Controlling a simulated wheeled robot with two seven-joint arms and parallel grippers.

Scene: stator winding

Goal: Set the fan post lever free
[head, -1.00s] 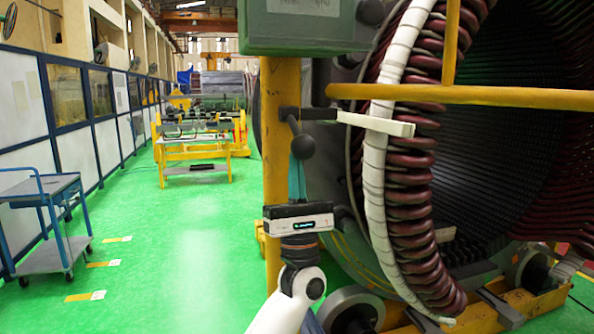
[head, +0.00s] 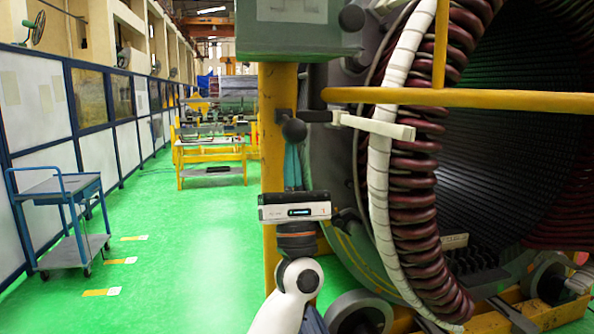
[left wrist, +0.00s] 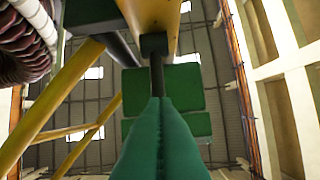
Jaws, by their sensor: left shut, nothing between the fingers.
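The fan post lever (head: 294,131), dark with a ball knob, sits on the yellow post (head: 272,180) in the head view. In the left wrist view its dark rod (left wrist: 157,75) runs from a block on the post down to my fingertips; the knob is hidden there. My left gripper (head: 291,148) points upward with teal fingers shut and empty. Its tips are just below the knob in the head view; I cannot tell whether they touch. The same fingers fill the lower middle of the left wrist view (left wrist: 160,100). My right gripper is not in view.
A green-grey box (head: 295,32) sits atop the post. A yellow rail (head: 460,97) and a pale bar (head: 378,126) reach right, before the large wound stator (head: 410,200). A blue trolley (head: 65,220) stands left.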

